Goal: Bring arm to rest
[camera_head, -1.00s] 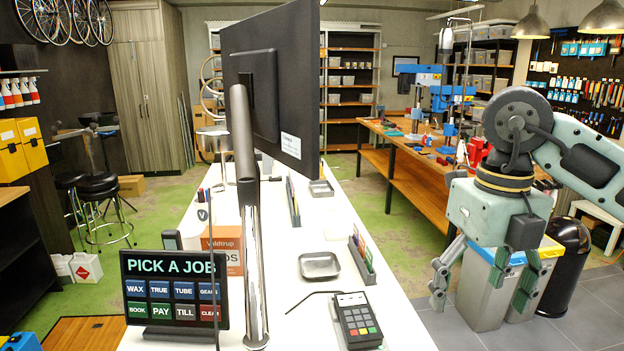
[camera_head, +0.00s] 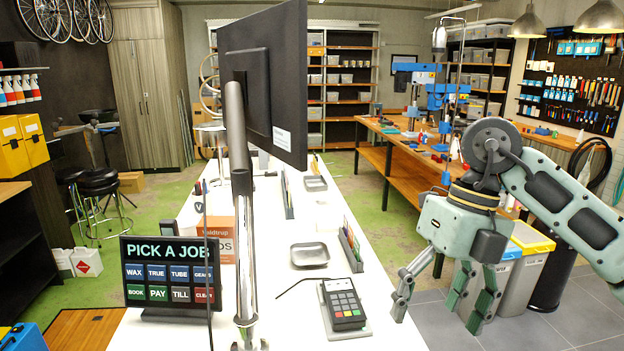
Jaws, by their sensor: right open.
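My right gripper (camera_head: 440,300) hangs from the right arm at the right of the head view. Its fingers point down and are spread open, with nothing between them. It is in the air to the right of the white counter (camera_head: 388,318), in front of the bins. My left gripper does not show.
On the counter stand a card terminal (camera_head: 343,303), a metal tray (camera_head: 310,254), a "PICK A JOB" screen (camera_head: 171,273) and a big monitor (camera_head: 262,85) on a pole. Grey bins (camera_head: 522,275) stand behind the right gripper. A wooden workbench (camera_head: 400,165) is farther back.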

